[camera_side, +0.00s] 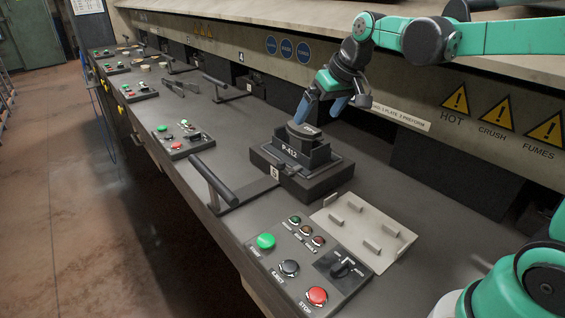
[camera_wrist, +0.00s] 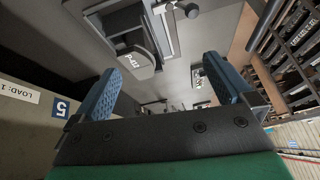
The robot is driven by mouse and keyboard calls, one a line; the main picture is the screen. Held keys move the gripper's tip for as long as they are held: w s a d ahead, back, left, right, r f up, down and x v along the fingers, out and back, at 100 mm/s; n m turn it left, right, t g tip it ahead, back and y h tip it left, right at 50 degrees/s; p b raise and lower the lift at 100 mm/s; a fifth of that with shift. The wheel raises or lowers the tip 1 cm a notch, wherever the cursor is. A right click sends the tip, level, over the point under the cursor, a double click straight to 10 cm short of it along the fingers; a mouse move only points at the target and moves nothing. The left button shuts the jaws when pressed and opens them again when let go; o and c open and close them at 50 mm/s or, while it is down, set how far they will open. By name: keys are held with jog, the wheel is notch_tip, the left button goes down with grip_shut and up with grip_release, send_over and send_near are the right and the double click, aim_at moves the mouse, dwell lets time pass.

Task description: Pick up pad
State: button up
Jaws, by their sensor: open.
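A dark curved pad (camera_side: 303,130) sits on top of a black die block marked P-412 (camera_side: 291,153), on a raised base on the bench. In the wrist view a grey piece with upside-down lettering, apparently the pad (camera_wrist: 136,61), shows near the left finger, beside a dark recess. My gripper (camera_side: 322,107) is above the pad and slightly to its right, tilted, with its two blue fingers apart and nothing between them. In the wrist view the fingers (camera_wrist: 162,67) stand wide open. I cannot tell whether a fingertip touches the pad.
A beige plate with several upright tabs (camera_side: 365,229) lies to the right of the block. A control panel with buttons (camera_side: 306,262) is in front. A black bar handle (camera_side: 213,180) stands at the left. A wall with warning signs (camera_side: 500,113) runs behind.

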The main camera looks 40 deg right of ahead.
send_near(304, 127)
jog(key=f, duration=0.1)
jog(key=w+f, duration=0.1)
jog(key=shift+w+f+m+g+y, duration=0.3)
jog(key=x, duration=0.5)
jog(key=shift+w+f, duration=0.15)
jog(key=shift+f, duration=0.2)
grip_shut()
jog(key=shift+r, duration=0.1)
